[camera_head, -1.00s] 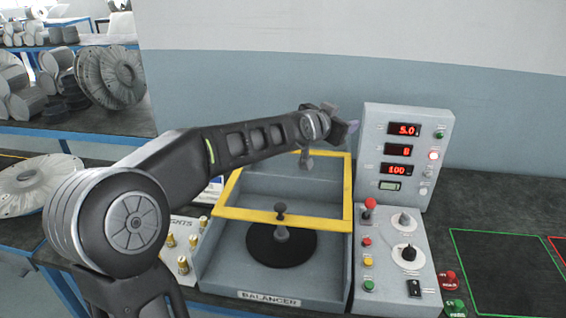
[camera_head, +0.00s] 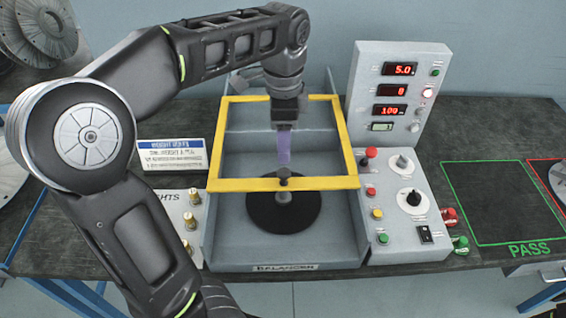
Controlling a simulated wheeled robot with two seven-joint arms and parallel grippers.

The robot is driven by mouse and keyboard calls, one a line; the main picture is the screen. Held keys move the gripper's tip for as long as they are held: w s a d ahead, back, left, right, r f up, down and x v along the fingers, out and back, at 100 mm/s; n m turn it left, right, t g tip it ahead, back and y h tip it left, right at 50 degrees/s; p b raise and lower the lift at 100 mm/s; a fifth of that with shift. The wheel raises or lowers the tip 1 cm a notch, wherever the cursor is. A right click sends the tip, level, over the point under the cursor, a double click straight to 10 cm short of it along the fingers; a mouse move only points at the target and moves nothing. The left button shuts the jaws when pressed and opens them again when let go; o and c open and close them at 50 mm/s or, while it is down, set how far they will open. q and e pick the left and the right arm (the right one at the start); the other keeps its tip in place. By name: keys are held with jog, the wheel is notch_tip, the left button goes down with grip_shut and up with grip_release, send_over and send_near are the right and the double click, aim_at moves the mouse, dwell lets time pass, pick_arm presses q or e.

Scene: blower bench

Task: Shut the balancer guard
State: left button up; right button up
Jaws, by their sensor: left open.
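The balancer (camera_head: 285,267) is a grey open-fronted box on the bench. Its guard, a yellow frame (camera_head: 235,185), spans the rear and middle of the box; the front part lies uncovered. A dark round disc (camera_head: 262,213) with a central spindle sits inside, partly behind the frame's front bar. A small dark knob (camera_head: 284,173) shows at the middle of that bar. My left gripper (camera_head: 284,160) points down inside the frame's outline, its purplish fingers just behind the knob. It is open and holds nothing; I cannot tell whether it touches the frame. My right gripper is out of view.
A control panel (camera_head: 400,215) and a display tower (camera_head: 392,90) stand close on the right. A weights block (camera_head: 180,215) with brass pieces and a blue-white sign (camera_head: 172,157) are on the left. The green-outlined pass area (camera_head: 490,205) is empty.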

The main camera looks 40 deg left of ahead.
aim_at(284, 171)
pick_arm(q)
jog(key=shift+d+f, duration=0.1)
jog(key=shift+f, duration=0.25)
notch_tip(284, 171, down, 7)
jog(key=shift+f+p, duration=0.1)
jog(key=shift+p, duration=0.25)
grip_shut()
dwell(0.3)
dwell(0.9)
